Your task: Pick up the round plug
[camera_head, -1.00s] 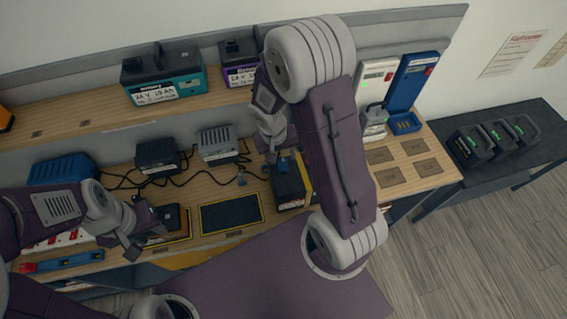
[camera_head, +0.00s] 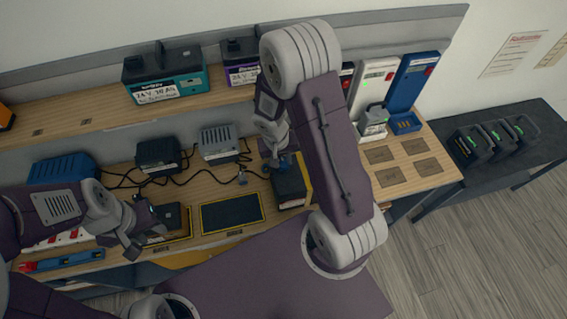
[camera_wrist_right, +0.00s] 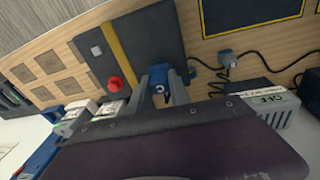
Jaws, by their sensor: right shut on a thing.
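The round plug (camera_wrist_right: 160,86) is blue with a round end and shows between the two fingers of my right gripper (camera_wrist_right: 163,92) in the right wrist view. The fingers are shut on it. In the head view, my right gripper (camera_head: 277,158) is over the bench beside a dark box, partly hidden by my arm; blue shows at its tips. A grey plug (camera_wrist_right: 225,58) on a black cable lies apart on the bench; it also shows in the head view (camera_head: 242,178). My left gripper (camera_head: 140,238) is open and empty near the bench's front edge.
The dark box (camera_wrist_right: 125,45), with a yellow stripe and red button, is close behind the plug. Grey chargers (camera_head: 218,144) and loose cables lie to the left in the head view. A yellow-edged black mat (camera_head: 231,213) is bare. Batteries (camera_head: 165,75) stand on the shelf.

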